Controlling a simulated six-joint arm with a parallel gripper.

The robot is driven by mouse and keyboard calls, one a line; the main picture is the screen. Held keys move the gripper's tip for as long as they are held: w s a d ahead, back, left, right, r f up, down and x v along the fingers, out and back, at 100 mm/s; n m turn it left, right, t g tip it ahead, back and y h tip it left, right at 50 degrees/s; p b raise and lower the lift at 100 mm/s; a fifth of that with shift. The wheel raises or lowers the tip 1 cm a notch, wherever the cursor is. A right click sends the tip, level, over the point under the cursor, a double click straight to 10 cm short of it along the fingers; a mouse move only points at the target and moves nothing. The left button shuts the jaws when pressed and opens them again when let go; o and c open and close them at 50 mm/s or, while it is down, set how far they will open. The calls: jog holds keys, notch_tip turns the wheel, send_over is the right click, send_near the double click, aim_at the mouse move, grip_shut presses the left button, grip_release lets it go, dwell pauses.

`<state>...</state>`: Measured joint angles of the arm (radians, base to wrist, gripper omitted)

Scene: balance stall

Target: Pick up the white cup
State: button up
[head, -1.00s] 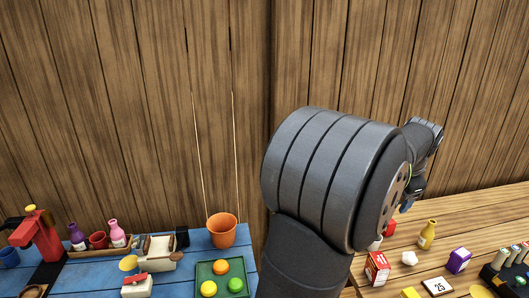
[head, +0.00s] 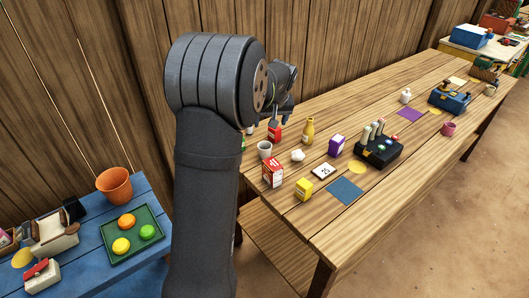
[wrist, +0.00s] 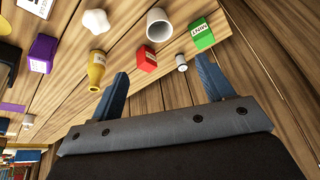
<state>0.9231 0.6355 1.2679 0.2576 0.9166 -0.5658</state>
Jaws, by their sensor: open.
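The white cup (head: 264,149) stands upright on the wooden table, just right of my arm in the head view. In the wrist view the white cup (wrist: 158,27) shows its open mouth at the top, beyond the fingertips. My gripper (wrist: 161,67) is open, with its two blue fingers apart and nothing held between them. In the head view my gripper (head: 284,112) is partly hidden by my own wrist, behind the cup toward the wall. The cup and fingers are apart.
Near the cup are a red bottle (wrist: 145,61), a green box (wrist: 201,35), a yellow bottle (head: 308,130), a white lumpy item (head: 298,155) and a red-white box (head: 272,172). A blue table (head: 88,262) is at left.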

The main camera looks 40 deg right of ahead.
jog(key=f+n, duration=0.1)
send_near(265, 145)
jog(key=f, duration=0.1)
jog(key=a+f, duration=0.1)
jog(key=f, duration=0.1)
jog(key=shift+f+n, duration=0.1)
jog(key=shift+n, duration=0.2)
jog(key=x, duration=0.5)
jog(key=shift+d, duration=0.1)
jog(key=c, duration=1)
jog(key=shift+c, duration=0.2)
